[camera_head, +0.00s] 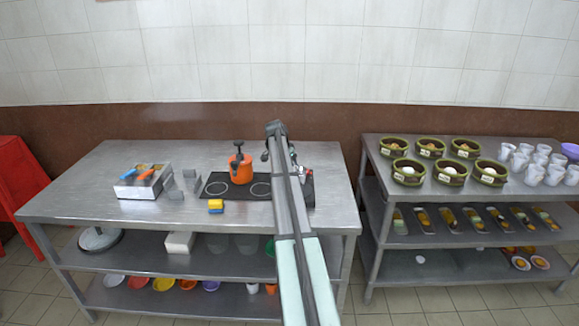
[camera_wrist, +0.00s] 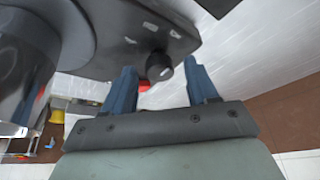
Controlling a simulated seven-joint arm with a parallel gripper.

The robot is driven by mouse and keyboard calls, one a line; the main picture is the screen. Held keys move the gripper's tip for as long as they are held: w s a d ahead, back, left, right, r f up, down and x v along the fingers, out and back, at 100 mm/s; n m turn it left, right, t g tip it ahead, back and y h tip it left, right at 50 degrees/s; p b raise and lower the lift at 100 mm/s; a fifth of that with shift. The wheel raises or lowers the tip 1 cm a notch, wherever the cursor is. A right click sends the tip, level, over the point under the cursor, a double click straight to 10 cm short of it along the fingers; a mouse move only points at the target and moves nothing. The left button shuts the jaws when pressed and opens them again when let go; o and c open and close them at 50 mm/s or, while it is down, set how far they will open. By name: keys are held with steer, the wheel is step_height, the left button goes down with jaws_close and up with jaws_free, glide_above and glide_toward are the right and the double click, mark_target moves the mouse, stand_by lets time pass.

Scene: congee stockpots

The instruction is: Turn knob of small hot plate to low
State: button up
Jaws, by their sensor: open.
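In the wrist view, a round black knob (camera_wrist: 158,66) sits on a dark grey panel (camera_wrist: 110,30) with small white marks, apparently the small hot plate. My gripper (camera_wrist: 162,76) is open, with one blue finger on each side of the knob. A gap shows between each finger and the knob in this view, and the depth between them is hard to judge. In the head view, a black cooktop (camera_head: 217,190) with ring markings lies on the steel table, its right part hidden by my arm.
An orange pot (camera_head: 240,170) stands on the cooktop. The table's front left is clear. A second table at right holds green-rimmed bowls (camera_head: 409,173) and white cups (camera_head: 534,175).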

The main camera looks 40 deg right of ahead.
steer(key=v, duration=1.4)
steer(key=shift+a+f, duration=0.1)
steer(key=shift+f, duration=0.05)
